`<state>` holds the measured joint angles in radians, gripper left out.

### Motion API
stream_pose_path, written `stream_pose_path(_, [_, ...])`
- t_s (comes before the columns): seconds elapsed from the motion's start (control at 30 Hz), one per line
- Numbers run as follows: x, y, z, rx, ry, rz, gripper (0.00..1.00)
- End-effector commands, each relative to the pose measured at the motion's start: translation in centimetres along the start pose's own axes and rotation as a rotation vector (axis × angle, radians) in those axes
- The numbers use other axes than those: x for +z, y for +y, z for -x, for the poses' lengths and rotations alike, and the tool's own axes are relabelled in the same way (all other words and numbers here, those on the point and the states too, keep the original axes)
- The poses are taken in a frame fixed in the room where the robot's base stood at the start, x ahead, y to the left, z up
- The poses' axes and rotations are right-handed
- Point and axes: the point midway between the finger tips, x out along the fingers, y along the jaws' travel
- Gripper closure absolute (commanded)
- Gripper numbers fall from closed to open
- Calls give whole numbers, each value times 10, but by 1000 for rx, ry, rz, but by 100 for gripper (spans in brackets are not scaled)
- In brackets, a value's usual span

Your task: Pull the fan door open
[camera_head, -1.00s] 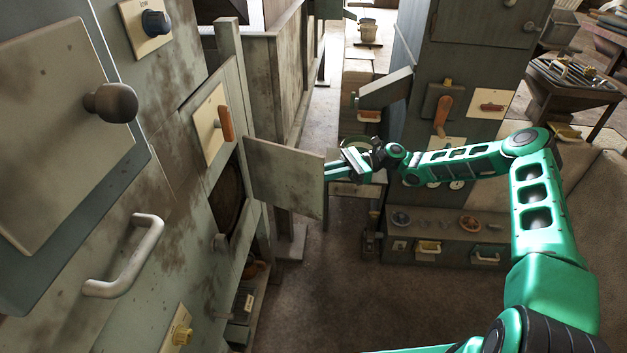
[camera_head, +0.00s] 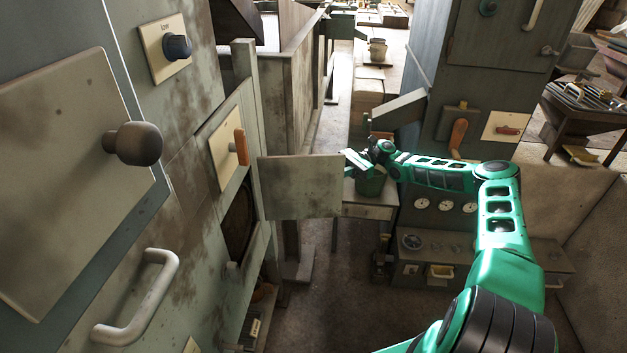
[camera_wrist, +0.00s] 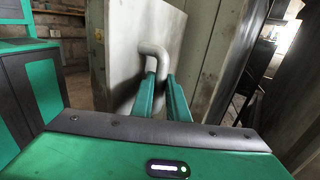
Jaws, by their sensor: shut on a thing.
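The fan door (camera_head: 300,187) is a grey, stained panel standing out from the cabinet on the left, so it is swung open. The dark round fan opening (camera_head: 237,222) shows behind it in the cabinet face. In the wrist view the door (camera_wrist: 128,40) fills the upper middle, with a bent grey handle (camera_wrist: 152,50) on it. My gripper (camera_wrist: 160,88) has its two green fingers on either side of the handle and is shut on it. In the head view my gripper (camera_head: 352,162) is at the door's free edge; the handle is hidden there.
The left cabinet carries a dark round knob (camera_head: 133,143), a curved pull handle (camera_head: 140,300) and an orange lever (camera_head: 241,147). A control cabinet with an orange lever (camera_head: 457,137) stands behind my arm. Bare floor (camera_head: 345,300) lies below the door.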

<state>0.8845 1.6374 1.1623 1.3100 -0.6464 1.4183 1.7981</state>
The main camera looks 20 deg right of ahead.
Motion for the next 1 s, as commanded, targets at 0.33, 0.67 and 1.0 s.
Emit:
stream_pose_path(0.33, [1,2,8,-11,0,2,100])
stream_pose_path(0.67, [0,2,9,-12,1,2,67])
stream_pose_path(1.0, [0,1,16,-14,1,3,67])
